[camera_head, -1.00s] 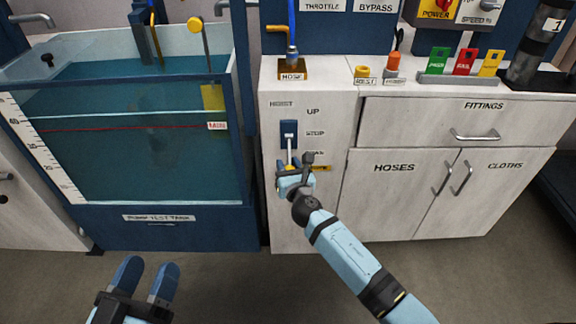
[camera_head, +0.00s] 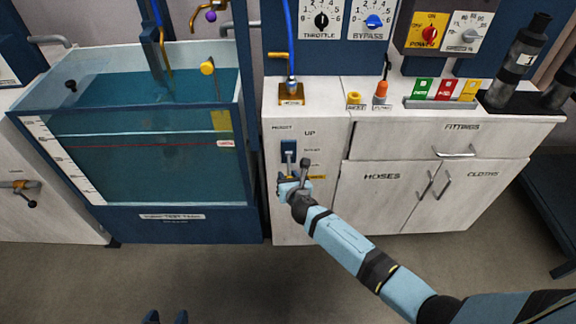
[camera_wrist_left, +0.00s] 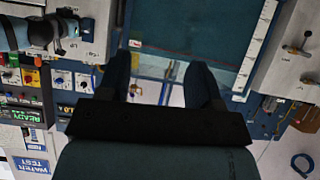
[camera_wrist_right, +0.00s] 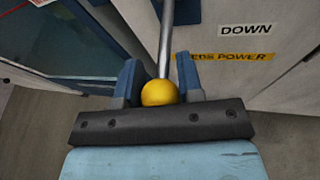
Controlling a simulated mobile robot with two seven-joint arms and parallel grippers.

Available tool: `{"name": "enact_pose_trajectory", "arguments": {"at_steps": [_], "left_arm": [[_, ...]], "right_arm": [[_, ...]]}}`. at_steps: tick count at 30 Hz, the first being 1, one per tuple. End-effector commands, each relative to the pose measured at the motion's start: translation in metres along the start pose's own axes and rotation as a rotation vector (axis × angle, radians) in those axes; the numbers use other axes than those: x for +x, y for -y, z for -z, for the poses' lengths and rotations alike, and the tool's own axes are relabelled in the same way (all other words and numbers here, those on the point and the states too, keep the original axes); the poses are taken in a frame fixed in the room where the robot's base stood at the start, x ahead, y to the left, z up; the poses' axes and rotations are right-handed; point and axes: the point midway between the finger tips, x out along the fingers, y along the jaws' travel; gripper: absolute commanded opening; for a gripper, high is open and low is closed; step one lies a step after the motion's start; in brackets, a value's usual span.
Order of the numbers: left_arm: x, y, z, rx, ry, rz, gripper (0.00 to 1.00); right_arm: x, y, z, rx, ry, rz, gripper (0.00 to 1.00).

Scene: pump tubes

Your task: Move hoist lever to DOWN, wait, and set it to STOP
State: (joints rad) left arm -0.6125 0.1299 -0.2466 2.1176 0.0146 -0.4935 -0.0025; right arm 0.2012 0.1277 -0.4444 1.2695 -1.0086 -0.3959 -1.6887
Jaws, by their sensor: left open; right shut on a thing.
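The hoist lever is on the white cabinet front, on a blue slotted plate (camera_head: 289,147) beside the UP and STOP labels. In the right wrist view its metal rod (camera_wrist_right: 167,40) ends in a yellow ball knob (camera_wrist_right: 158,92). My right gripper (camera_head: 286,183) is shut on that knob, with one finger on each side. The rod points downward, with the knob end below the plate. The DOWN label (camera_wrist_right: 245,30) shows beside it in the right wrist view; my gripper partly covers that area in the head view. My left gripper (camera_wrist_left: 161,78) is open and empty; only its fingertips show at the head view's bottom edge.
The water tank (camera_head: 225,180) stands left of the hoist panel. Drawers and cupboard doors (camera_head: 385,190) are to the right. Coloured tags (camera_head: 446,88) and bottles (camera_head: 515,65) stand on the counter. The floor in front is clear.

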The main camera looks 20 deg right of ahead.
Motion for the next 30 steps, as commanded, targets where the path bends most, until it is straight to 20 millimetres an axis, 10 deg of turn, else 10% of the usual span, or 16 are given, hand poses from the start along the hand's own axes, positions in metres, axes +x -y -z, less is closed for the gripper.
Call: {"name": "enact_pose_trajectory", "arguments": {"at_steps": [30], "left_arm": [[-0.021, 0.002, 0.023, -0.03, 0.037, 0.006, 0.59]], "right_arm": [[-0.007, -0.004, -0.02, 0.024, -0.081, 0.005, 0.0]]}}
